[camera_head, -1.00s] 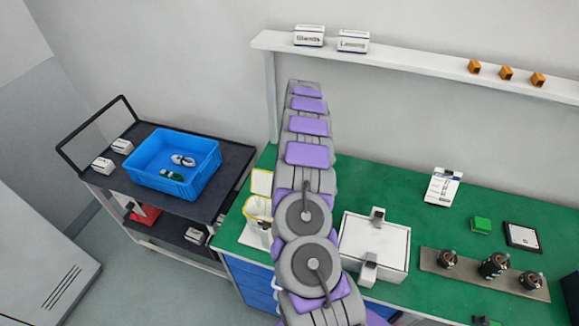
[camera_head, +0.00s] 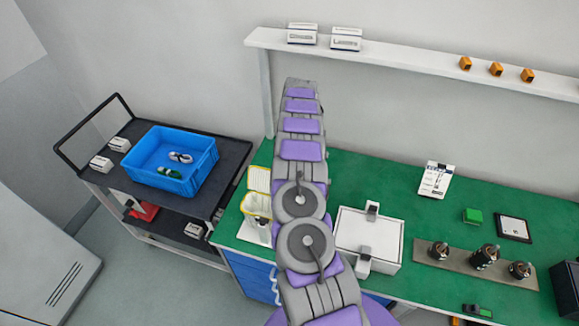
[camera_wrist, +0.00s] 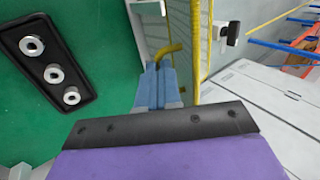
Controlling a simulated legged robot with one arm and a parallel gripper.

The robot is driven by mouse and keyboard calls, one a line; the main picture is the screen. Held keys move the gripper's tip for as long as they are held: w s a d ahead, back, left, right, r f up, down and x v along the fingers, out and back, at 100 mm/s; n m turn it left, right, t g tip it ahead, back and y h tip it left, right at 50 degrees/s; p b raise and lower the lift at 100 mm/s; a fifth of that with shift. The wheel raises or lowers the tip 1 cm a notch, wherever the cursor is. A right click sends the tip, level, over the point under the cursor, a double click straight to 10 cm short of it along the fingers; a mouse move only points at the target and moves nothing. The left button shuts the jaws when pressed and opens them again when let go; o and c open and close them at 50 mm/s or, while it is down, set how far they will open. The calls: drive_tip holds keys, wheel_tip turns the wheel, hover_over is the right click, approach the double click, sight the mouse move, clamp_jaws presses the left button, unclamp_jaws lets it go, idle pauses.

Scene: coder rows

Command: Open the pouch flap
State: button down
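The pouch (camera_head: 257,205) stands at the left end of the green bench in the head view, just left of my arm. It is whitish with a yellow rim. Its pale, yellow-edged flap (camera_head: 259,179) stands up behind the opening. My arm hides part of its right side. My gripper (camera_wrist: 158,68) shows only in the wrist view; its blue-grey fingers are close together. A yellow strip (camera_wrist: 170,50) lies at their tips, with yellow edging (camera_wrist: 195,45) just beyond. I cannot tell whether the fingers grip the strip.
A white box (camera_head: 369,238) stands right of my arm. Further right is a plate (camera_head: 462,265) with three dark coders. A cart at left holds a blue crate (camera_head: 205,160). A black panel (camera_wrist: 52,62) with three metal rings lies left of the fingers.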

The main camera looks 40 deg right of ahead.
drive_tip(key=shift+s+a+f+g, duration=0.2)
drive_tip(key=shift+s+a+f, duration=0.2)
drive_tip(key=shift+f, duration=0.15)
drive_tip(key=shift+s+a+f+g, duration=0.2)
drive_tip(key=shift+s+a+f, duration=0.2)
drive_tip(key=shift+f, duration=0.1)
drive_tip(key=c, duration=1.3)
unclamp_jaws()
drive_tip(key=shift+r, duration=0.15)
drive_tip(key=shift+o, duration=0.4)
drive_tip(key=shift+a+r, duration=0.1)
drive_tip(key=shift+r, duration=0.3)
drive_tip(key=r, duration=0.1)
drive_tip(key=r+p, duration=0.1)
drive_tip(key=r, duration=0.2)
drive_tip(key=shift+w+d+p, duration=0.3)
drive_tip(key=shift+w+p, duration=0.05)
drive_tip(key=shift+w, duration=0.05)
drive_tip(key=s+a+r, duration=0.1)
drive_tip(key=s+a, duration=0.2)
drive_tip(key=s, duration=0.3)
drive_tip(key=s+a+r+t+b, duration=0.1)
drive_tip(key=s+a, duration=0.3)
drive_tip(key=s, duration=0.3)
